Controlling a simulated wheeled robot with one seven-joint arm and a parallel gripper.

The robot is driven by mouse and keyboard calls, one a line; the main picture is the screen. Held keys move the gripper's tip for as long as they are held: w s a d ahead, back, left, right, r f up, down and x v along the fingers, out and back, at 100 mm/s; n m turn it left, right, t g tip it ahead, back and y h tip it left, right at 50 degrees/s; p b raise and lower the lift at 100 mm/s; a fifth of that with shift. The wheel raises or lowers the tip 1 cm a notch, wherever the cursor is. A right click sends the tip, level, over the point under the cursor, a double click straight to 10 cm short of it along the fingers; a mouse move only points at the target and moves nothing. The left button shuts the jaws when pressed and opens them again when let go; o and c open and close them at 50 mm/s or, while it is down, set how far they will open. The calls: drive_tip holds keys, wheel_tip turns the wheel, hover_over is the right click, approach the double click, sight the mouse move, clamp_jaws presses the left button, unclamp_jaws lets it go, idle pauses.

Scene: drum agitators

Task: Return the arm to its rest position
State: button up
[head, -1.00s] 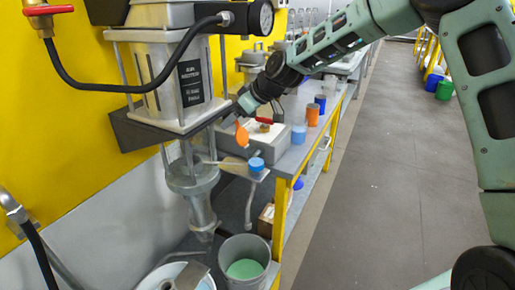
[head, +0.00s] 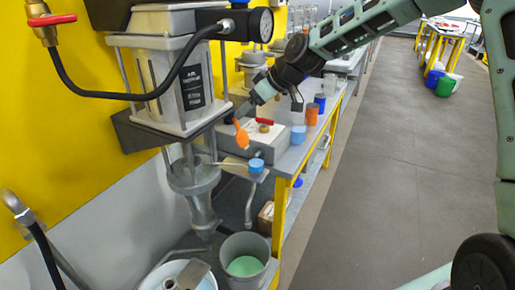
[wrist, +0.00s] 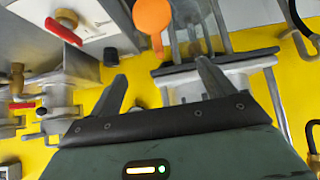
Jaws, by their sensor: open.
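An orange disc-shaped piece (head: 242,136) hangs just below the fingertips in the head view. It also shows beyond the fingers in the wrist view (wrist: 152,16). Whether the fingers touch it cannot be told. My arm reaches out over the bench from the right.
A grey bench (head: 291,160) carries a blue cup (head: 298,134), an orange cup (head: 312,114) and a box with a red-handled valve. A grey bucket (head: 262,246) with green contents stands below. A black hose (head: 90,92) crosses the left side.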

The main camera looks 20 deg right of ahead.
idle(0.4)
drive_tip(key=s+a+f+g+h, duration=0.15)
drive_tip(key=s+a, duration=0.35)
drive_tip(key=s, duration=0.6)
drive_tip(key=s+a+f+g+h, duration=0.1)
drive_tip(key=s+a+g, duration=0.3)
drive_tip(key=s, duration=0.7)
drive_tip(key=s+d+m+h, duration=0.1)
drive_tip(key=s+d+h, duration=0.2)
drive_tip(key=s, duration=1.7)
drive_tip(key=shift+d+f, duration=0.4)
drive_tip(key=shift+d, duration=0.15)
drive_tip(key=shift+s+g, duration=0.1)
drive_tip(key=shift+g, duration=0.15)
